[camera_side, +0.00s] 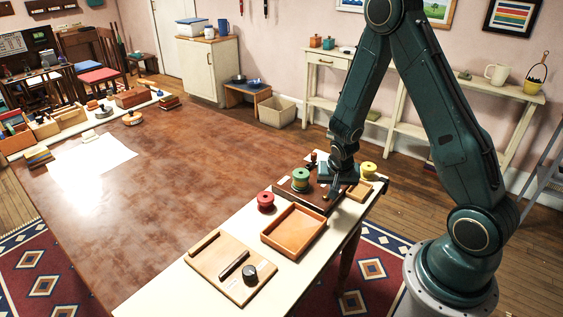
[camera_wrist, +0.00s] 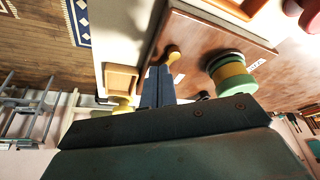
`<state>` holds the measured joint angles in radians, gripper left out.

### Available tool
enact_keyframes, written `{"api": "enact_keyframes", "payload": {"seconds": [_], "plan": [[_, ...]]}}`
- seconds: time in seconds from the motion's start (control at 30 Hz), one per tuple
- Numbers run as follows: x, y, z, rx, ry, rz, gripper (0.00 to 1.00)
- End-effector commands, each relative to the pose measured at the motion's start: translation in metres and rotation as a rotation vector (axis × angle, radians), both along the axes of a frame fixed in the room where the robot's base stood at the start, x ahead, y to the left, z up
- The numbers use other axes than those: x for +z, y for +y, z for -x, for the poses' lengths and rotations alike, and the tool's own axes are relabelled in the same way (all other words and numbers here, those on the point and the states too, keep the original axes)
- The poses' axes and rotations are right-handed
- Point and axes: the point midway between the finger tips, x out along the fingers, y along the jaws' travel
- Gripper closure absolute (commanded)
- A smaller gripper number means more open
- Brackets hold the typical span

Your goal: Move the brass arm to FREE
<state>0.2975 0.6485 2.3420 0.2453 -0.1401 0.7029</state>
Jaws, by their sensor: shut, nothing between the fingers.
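A dark brown wooden block (camera_side: 296,199) stands on the pale strip of the table, with a green and yellow spool (camera_side: 301,179) on it. In the wrist view the block (camera_wrist: 205,35) bears small white labels, too small to read surely. A brass-coloured knob (camera_wrist: 172,53), apparently the end of the brass arm, lies just beyond my fingertips. Whether they touch it, I cannot tell. My gripper (camera_side: 329,194) is low over the block's right side, pointing down. In the wrist view its dark fingers (camera_wrist: 158,72) are together and empty. The rest of the brass arm is hidden or unclear.
A red spool (camera_side: 265,201) and an empty wooden tray (camera_side: 289,247) are near the block's front. A board with a dark bar and round knob (camera_side: 231,269) lies nearer. A yellow spool (camera_side: 369,169) is behind my gripper.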

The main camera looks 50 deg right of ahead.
Motion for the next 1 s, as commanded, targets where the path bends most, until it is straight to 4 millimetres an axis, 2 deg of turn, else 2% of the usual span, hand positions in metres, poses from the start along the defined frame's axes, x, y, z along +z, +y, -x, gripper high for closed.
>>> {"api": "enact_keyframes", "payload": {"seconds": [0.67, 1.0], "plan": [[0.0002, -0.003, -0.0008, 0.113, -0.001, 0.001, 1.0], [0.0003, -0.007, -0.0022, 0.27, -0.001, 0.0, 1.0]]}}
